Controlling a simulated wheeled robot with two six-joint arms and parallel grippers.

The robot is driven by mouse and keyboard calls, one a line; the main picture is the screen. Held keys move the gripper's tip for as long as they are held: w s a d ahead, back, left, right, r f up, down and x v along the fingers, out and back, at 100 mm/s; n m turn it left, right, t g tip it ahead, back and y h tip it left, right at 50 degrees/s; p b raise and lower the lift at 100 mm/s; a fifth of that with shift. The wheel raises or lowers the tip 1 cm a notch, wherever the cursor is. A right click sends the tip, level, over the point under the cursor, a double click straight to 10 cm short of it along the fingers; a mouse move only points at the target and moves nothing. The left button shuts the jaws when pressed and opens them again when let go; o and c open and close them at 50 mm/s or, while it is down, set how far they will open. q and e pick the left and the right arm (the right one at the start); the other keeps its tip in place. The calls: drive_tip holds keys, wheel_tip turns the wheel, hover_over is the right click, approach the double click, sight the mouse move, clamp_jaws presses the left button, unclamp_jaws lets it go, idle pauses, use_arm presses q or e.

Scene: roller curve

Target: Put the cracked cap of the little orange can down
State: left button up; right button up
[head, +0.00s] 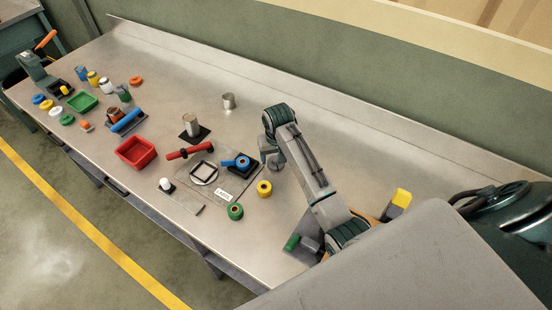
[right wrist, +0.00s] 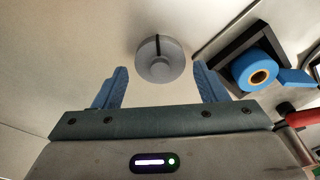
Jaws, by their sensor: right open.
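My right gripper (head: 272,164) is over the bench, right of the blue tape. In the right wrist view its two blue fingers (right wrist: 159,70) are open, with nothing clamped between them. A grey round piece (right wrist: 160,60) with a dark line like a crack shows between and just beyond the fingertips; it looks like the cap. It appears to rest on the bench; I cannot tell whether a finger touches it. In the head view my gripper hides it. A small orange item (head: 85,126) stands at the far left; I cannot tell whether it is the little can. My left gripper is out of view.
A blue tape roll (right wrist: 257,76) on a dark square base is close on the right in the wrist view. A red bin (head: 136,152) stands left. The bench behind my gripper is clear.

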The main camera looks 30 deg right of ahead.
drive_tip(key=shift+w+f, duration=0.1)
drive_tip(key=shift+f, duration=0.6)
drive_tip(key=c, duration=0.8)
